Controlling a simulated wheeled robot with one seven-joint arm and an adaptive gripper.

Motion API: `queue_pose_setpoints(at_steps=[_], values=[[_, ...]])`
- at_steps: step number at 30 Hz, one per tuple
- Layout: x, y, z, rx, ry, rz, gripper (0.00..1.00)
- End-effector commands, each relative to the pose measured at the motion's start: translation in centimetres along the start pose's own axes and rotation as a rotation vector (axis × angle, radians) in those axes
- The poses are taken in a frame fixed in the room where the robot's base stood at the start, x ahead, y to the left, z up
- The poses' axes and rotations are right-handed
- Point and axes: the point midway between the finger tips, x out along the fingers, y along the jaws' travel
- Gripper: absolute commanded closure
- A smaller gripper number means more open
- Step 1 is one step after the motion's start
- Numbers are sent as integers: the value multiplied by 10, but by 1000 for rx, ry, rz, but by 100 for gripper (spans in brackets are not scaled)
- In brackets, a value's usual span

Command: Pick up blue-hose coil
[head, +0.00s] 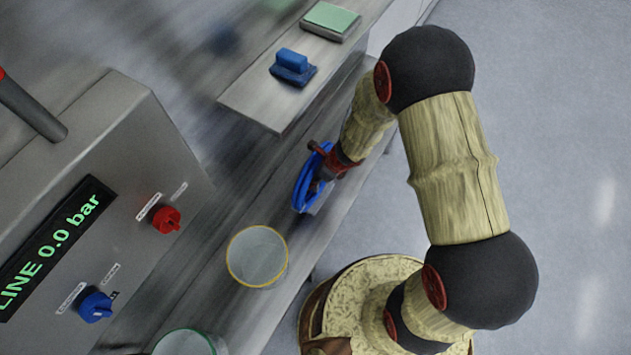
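The blue-hose coil (303,188) shows as a blue ring on the grey bench, near the bench's right edge. My gripper (316,170) is at the coil, with dark red finger parts over and beside its right side. Part of the coil is hidden behind the gripper. The fingers are small here, and I cannot tell whether they are closed on the hose or only around it. I cannot tell whether the coil touches the bench.
A yellow-rimmed clear container (257,257) stands in front of the coil, and a green-rimmed one (186,343) nearer still. A raised shelf (262,98) holds a blue block (292,66) and a green pad (331,19). A control box (90,185) with red and blue knobs stands left.

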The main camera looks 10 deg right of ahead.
Motion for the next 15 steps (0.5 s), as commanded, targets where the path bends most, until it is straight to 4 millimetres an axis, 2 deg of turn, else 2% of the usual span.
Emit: queue_pose_setpoints(at_steps=[5, 15], values=[[-1, 0, 1, 0, -1, 0, 62], [-1, 0, 0, 0, 0, 0, 81]])
